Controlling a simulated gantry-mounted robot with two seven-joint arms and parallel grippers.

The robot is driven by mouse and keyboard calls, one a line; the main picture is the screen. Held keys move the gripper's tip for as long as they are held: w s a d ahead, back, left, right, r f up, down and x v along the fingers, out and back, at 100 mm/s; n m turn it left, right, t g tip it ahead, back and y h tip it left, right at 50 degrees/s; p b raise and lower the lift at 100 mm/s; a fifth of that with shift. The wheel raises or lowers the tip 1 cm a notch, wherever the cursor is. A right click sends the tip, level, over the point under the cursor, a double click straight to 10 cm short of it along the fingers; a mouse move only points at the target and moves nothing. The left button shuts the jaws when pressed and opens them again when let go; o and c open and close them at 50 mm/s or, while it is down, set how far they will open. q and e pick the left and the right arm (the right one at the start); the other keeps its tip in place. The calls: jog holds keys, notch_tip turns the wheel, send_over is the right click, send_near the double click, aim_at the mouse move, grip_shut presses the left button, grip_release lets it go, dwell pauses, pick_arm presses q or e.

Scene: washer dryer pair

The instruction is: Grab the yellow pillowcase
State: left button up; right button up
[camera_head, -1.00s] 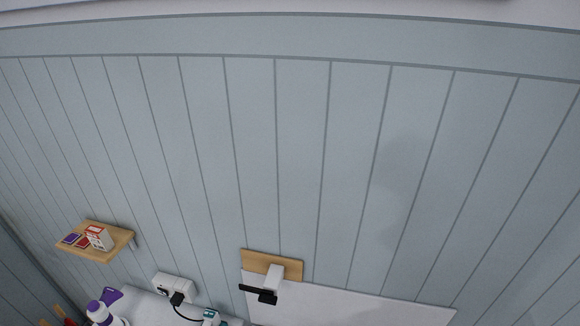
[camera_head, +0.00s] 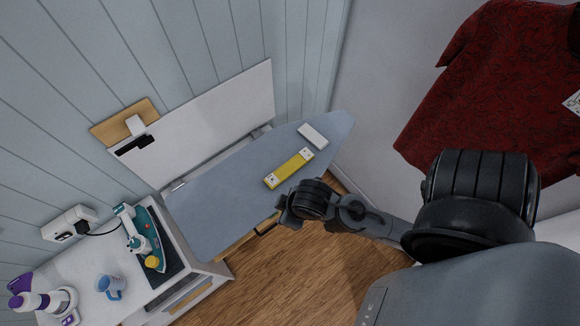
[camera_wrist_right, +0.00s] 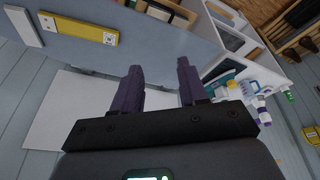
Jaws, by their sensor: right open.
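The yellow pillowcase (camera_head: 289,169) is a narrow folded strip with pale patterned ends. It lies flat on the grey-blue ironing board (camera_head: 225,192), and it also shows at the upper left of the right wrist view (camera_wrist_right: 78,28). My right gripper (camera_wrist_right: 160,72) is open, with nothing between its two dark fingers. In the head view my right arm comes in from the right, and its hand (camera_head: 286,208) is near the board's front edge, apart from the pillowcase. Its fingertips are hard to make out there. My left gripper is not in view.
A white folded item (camera_head: 313,136) lies beside the pillowcase. A white cabinet at left holds a teal iron (camera_head: 140,232), a blue mug (camera_head: 110,286) and a purple-white bottle (camera_head: 40,301). A dark red shirt (camera_head: 500,95) hangs at right. Wooden floor (camera_head: 270,275) lies below.

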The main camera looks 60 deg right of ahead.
jog(key=shift+a, duration=0.15)
jog(key=shift+o, duration=0.7)
jog(key=shift+s, duration=0.1)
jog(key=o, duration=0.8)
jog(key=shift+a, duration=0.15)
